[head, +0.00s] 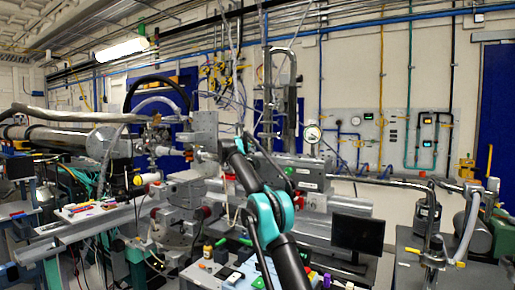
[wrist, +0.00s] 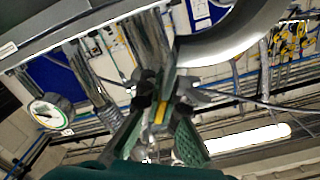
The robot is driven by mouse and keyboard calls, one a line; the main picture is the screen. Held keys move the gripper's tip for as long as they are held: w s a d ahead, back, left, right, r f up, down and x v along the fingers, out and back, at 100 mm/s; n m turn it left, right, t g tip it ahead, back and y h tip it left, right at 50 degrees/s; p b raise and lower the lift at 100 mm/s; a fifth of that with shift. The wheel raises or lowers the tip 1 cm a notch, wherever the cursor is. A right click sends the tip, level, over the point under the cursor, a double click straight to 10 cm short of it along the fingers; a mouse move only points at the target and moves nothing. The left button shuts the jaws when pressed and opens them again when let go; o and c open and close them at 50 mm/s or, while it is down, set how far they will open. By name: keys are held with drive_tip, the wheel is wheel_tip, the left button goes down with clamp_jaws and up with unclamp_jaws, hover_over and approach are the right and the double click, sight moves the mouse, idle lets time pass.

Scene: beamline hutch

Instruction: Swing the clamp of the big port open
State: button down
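In the wrist view my gripper (wrist: 164,92) shows two dark fingers with green ribbed pads. They stand apart, with a gap between them. A narrow yellow piece (wrist: 161,113) shows in this gap; I cannot tell whether it touches a finger. A large grey curved metal rim (wrist: 245,45) passes close beyond the fingers at upper right; I cannot tell whether it belongs to the big port. In the head view my arm reaches up to the beamline hardware (head: 204,130), and its end is hard to make out there. I cannot single out the port's clamp in either view.
A long metal pipe (head: 60,137) runs in from the left. A dark monitor (head: 357,234) stands at lower right. Hanging cables and hoses crowd the space above; the gauge-like dial (wrist: 48,113) shows in the wrist view.

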drive_tip(key=shift+w+a+r+n, duration=0.3)
drive_tip(key=shift+w+a+n, duration=0.1)
drive_tip(key=shift+a+n, duration=0.15)
drive_tip(key=shift+a, duration=0.15)
drive_tip(key=c, duration=1.7)
unclamp_jaws()
drive_tip(key=v, duration=1.2)
drive_tip(key=shift+r, duration=0.1)
